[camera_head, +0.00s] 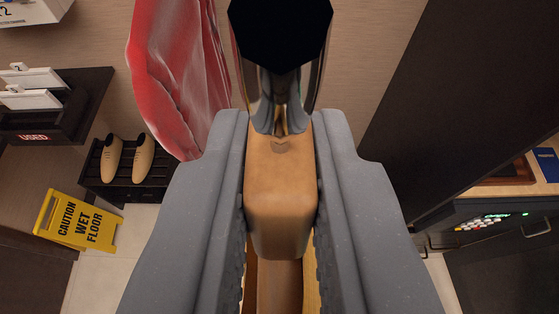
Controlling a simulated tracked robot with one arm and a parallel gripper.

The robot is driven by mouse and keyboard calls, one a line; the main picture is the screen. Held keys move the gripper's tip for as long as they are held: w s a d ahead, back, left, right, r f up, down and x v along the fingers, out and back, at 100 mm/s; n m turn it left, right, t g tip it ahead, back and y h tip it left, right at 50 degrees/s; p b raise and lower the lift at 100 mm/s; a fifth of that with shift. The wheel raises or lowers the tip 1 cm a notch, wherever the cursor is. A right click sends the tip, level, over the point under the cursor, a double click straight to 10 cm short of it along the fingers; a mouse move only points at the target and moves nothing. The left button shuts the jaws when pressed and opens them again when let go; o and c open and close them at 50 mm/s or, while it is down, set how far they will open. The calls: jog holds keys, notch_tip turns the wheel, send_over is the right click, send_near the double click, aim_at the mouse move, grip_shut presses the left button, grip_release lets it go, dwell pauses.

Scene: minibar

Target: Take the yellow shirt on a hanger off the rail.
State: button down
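My gripper (281,215) fills the middle of the view, its two grey fingers either side of a tan wooden block, which looks like the neck of a wooden hanger (281,190). The fingers appear to touch it on both sides. A shiny metal part (281,100), seemingly the hanger's hook, rises from its top to a black many-sided shape (280,30), perhaps the rail's end. I cannot tell how the hook sits on it. Narrow yellow strips, likely the yellow shirt (311,285), show low between the fingers; the rest of the shirt is hidden.
A red garment (175,75) hangs close on the left. Further left are a dark shelf marked USED (60,125), a rack with tan shoes (128,158) and a yellow wet-floor sign (78,221). A dark panel (455,95) and a counter (490,205) stand on the right.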

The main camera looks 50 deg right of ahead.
jog(key=shift+s+a, duration=1.8)
jog(key=shift+a, duration=0.2)
